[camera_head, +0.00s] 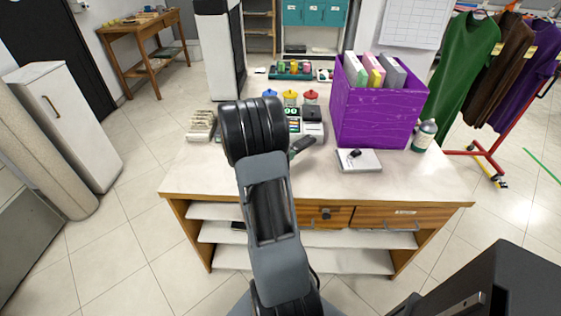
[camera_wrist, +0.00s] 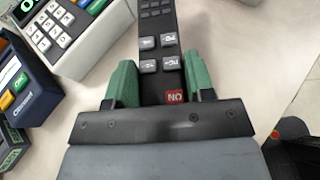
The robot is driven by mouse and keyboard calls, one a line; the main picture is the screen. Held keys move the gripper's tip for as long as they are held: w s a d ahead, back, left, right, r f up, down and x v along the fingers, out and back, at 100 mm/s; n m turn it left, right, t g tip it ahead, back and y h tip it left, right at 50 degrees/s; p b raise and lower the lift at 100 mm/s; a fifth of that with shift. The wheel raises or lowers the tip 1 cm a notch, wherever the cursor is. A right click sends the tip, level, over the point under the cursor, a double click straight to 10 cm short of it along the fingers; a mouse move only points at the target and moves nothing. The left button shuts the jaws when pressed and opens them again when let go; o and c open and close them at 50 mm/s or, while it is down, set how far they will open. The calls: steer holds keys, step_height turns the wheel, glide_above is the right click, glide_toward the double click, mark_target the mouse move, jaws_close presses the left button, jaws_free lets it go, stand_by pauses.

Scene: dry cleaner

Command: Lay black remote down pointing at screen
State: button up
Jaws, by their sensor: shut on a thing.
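The black remote (camera_wrist: 163,45) is between the green fingertips of my gripper (camera_wrist: 158,72) in the wrist view. It has grey buttons and a red button near the gripper, and its far end runs out of the top of the view. My gripper is shut on it, over the pale counter top. A register with a lit green display (camera_head: 292,112) stands on the counter just beyond my arm; its display also shows in the wrist view (camera_wrist: 24,9).
A purple box (camera_head: 378,118) with folders stands at the right of the counter (camera_head: 405,180), beside a bottle (camera_head: 424,134). A white pad (camera_head: 359,160) lies in front of the box. A card terminal (camera_wrist: 30,85) is at the left in the wrist view. The counter's front is clear.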

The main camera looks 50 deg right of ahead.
steer(key=shift+w+f, duration=0.8)
steer(key=shift+f, duration=1.65)
steer(key=shift+f+b, duration=0.2)
steer(key=shift+b, duration=0.1)
steer(key=o, duration=1)
steer(key=shift+r, duration=0.1)
